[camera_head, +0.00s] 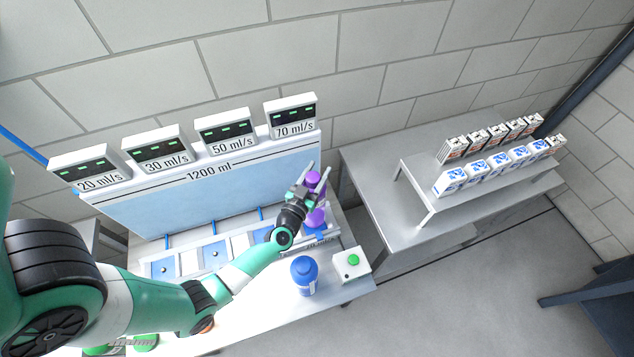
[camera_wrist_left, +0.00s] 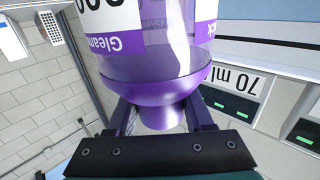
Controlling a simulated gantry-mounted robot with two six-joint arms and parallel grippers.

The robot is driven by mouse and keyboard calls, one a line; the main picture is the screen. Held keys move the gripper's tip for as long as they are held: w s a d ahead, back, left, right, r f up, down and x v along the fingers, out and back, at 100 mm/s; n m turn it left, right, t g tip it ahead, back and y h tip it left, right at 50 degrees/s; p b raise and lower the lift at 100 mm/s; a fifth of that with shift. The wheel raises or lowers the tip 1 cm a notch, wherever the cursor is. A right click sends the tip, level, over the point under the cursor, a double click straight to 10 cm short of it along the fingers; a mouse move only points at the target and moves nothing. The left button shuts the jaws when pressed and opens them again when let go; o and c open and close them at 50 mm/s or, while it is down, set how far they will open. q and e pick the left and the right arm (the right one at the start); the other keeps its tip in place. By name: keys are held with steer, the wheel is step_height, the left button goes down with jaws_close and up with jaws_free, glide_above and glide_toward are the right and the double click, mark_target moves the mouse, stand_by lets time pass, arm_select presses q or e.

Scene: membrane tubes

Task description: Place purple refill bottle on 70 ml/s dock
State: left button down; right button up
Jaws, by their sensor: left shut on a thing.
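The purple refill bottle (camera_head: 316,217) is in my left gripper (camera_head: 312,168), whose fingers are around its neck. In the left wrist view the bottle (camera_wrist_left: 150,75) fills the upper middle, with a white label, and its neck sits between the gripper's fingers (camera_wrist_left: 160,118). In the head view the bottle is at the right end of the row of docks, at the 70 ml/s dock (camera_head: 318,229), below the 70 ml/s display (camera_head: 291,115). My arm and the bottle partly hide this dock. I cannot tell whether the bottle rests on it. My right gripper is not in view.
A blue bottle (camera_head: 304,275) and a white box with a green button (camera_head: 351,264) stand on the bench in front. Other docks (camera_head: 215,254) lie to the left, partly behind my arm. A metal table (camera_head: 430,205) with several cartons (camera_head: 493,170) stands at the right.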

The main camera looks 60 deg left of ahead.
arm_select(q)
step_height(320, 180, down, 3)
steer(key=shift+f+b, duration=0.1)
steer(key=shift+b, duration=0.95)
steer(key=shift+f, duration=0.15)
steer(key=shift+c, duration=1.4)
jaws_free()
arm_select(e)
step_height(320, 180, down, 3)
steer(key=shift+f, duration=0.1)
arm_select(q)
steer(key=shift+r, duration=0.25)
steer(key=p+v, duration=0.2)
steer(key=v, duration=1)
steer(key=shift+p, duration=0.3)
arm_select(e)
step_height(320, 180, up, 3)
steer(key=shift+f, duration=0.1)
